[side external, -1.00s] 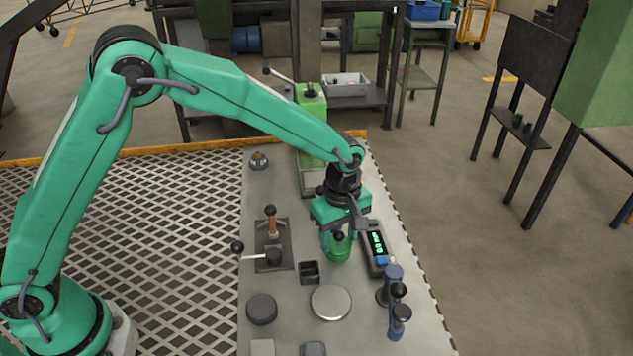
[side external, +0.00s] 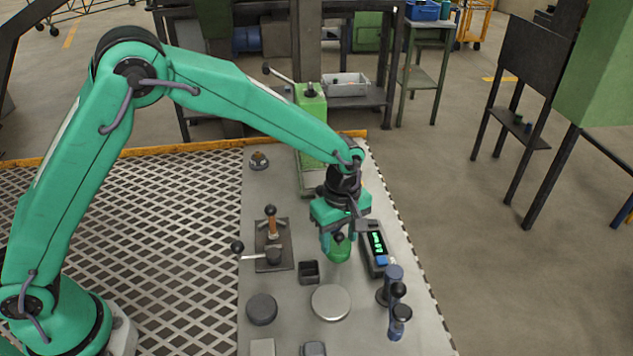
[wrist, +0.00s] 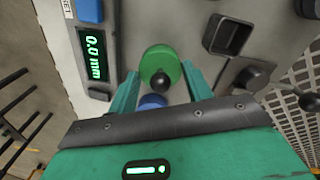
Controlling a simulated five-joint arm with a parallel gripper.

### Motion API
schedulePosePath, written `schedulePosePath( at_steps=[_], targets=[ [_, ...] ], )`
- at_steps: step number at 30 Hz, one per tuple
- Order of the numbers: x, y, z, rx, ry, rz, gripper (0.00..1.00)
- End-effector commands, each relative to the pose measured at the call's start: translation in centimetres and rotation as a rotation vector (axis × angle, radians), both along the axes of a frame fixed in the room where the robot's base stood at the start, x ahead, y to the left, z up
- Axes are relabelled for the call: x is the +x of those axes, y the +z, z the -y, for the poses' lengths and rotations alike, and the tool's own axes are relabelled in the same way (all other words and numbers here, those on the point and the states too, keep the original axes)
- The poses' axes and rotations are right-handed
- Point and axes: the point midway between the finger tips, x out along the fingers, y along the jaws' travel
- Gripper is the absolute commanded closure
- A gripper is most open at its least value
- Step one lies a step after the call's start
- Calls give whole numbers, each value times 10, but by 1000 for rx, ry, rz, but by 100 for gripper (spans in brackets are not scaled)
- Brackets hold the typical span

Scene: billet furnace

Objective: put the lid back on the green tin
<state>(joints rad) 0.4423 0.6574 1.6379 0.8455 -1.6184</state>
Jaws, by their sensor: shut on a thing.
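A round green lid with a black knob (wrist: 161,66) lies between my gripper's fingers in the wrist view. In the side view the green tin (side external: 339,250) stands on the bench below my gripper (side external: 337,238), with a black knob at its top. My gripper (wrist: 161,68) is shut on the green lid, one finger on each side of it. The lid hides the tin from above in the wrist view. I cannot tell whether the lid rests fully on the tin's rim. A small blue thing (wrist: 152,102) shows just beside the lid.
A gauge with a green display (side external: 376,243) stands close right of the tin. A dark square cup (side external: 309,272) is at its left. A pale round disc (side external: 331,302), a dark disc (side external: 262,309) and a blue stand (side external: 396,305) are nearer. A lever plate (side external: 273,247) lies left.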

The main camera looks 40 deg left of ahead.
Motion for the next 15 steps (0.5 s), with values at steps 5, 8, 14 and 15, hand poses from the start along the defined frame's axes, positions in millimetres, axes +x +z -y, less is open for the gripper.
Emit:
schedulePosePath(
  at_steps=[5,8,14,15],
  targets=[
    [0,0,0,0,0,0,73],
    [0,0,0,0,0,0,48],
    [0,0,0,0,0,0,25],
    [0,0,0,0,0,0,25]
  ],
)
